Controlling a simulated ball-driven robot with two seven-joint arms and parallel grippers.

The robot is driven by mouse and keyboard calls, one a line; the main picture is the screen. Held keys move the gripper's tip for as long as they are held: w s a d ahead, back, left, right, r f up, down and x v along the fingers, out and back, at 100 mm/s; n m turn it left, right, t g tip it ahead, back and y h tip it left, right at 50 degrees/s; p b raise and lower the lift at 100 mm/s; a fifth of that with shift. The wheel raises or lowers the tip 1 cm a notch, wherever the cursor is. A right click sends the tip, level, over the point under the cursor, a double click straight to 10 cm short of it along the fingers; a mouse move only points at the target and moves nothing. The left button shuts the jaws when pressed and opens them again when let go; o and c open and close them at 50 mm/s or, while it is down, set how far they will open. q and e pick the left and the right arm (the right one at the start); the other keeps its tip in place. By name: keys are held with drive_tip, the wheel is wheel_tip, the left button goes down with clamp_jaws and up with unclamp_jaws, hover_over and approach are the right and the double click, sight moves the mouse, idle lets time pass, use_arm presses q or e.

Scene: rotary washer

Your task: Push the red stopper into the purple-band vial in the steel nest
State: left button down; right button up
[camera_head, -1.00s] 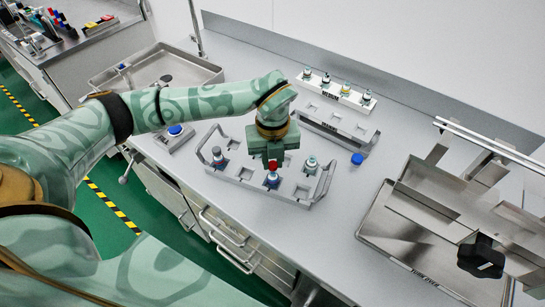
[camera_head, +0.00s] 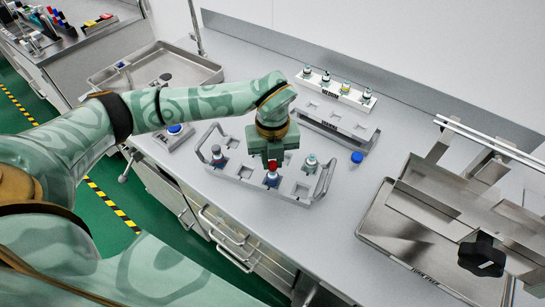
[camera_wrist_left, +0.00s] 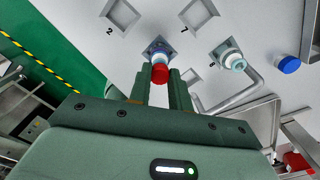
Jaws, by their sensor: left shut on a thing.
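My left gripper (camera_head: 272,161) is shut on the red stopper (camera_head: 272,166), with its fingers pointing down. The stopper also shows in the left wrist view (camera_wrist_left: 160,73) between the fingertips. The vial with a blue-purple band (camera_head: 271,181) stands upright in a square socket of the grey steel nest (camera_head: 243,174), right under the stopper. In the left wrist view the vial (camera_wrist_left: 157,52) lines up with the stopper, which appears to meet its mouth. How deep the stopper sits is hard to tell. My right gripper is not in view.
Other vials stand in the nest at left (camera_head: 217,157) and right (camera_head: 310,162), beside its upright handles. A blue cap (camera_head: 357,158) lies on the bench. A white rack (camera_head: 344,92) with several vials stands behind. A steel tray machine (camera_head: 420,240) is at right.

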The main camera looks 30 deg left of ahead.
use_arm(q)
drive_tip(key=shift+f, duration=0.6)
idle(0.7)
idle(0.3)
drive_tip(key=c, duration=1.2)
unclamp_jaws()
drive_tip(key=shift+r, duration=0.15)
wheel_tip(320, 180, up, 16)
drive_tip(key=p, duration=0.2)
